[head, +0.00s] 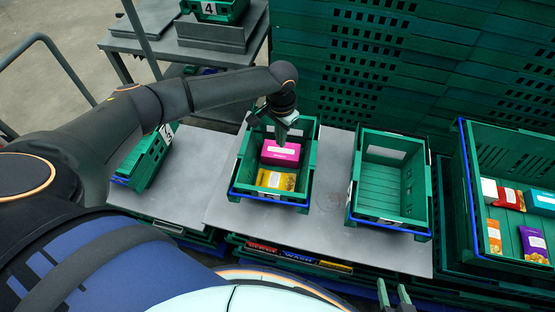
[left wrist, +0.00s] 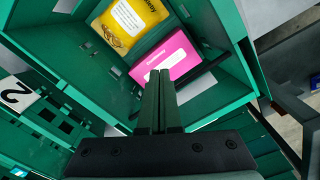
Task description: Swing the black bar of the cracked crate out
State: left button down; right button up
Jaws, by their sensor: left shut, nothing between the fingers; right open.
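A green crate (head: 310,150) stands in the middle of the head view, with a pink box (head: 281,152) and a yellow packet (head: 276,180) inside. I cannot make out a crack in it. In the left wrist view a dark bar (left wrist: 204,71) runs slantwise along the edge of the pink box (left wrist: 166,56), partly hidden by my fingers. My left gripper (head: 281,137) is shut and empty, over the far part of this crate; its fingertips (left wrist: 158,72) overlap the pink box in the wrist view. My right gripper (head: 394,294) is open and empty at the bottom edge.
An empty green crate (head: 427,190) stands to the right on the grey table (head: 330,225). A larger blue-rimmed crate (head: 459,185) at far right holds several packages. Another crate (head: 148,160) is at left, partly behind my arm. Stacked green crates (head: 450,50) fill the back.

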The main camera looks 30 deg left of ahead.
pick_arm(q)
jog(key=shift+f, duration=0.35)
jog(key=shift+w+a, duration=0.15)
jog(key=shift+w, duration=0.35)
dwell(0.3)
jog(key=shift+r, duration=0.1)
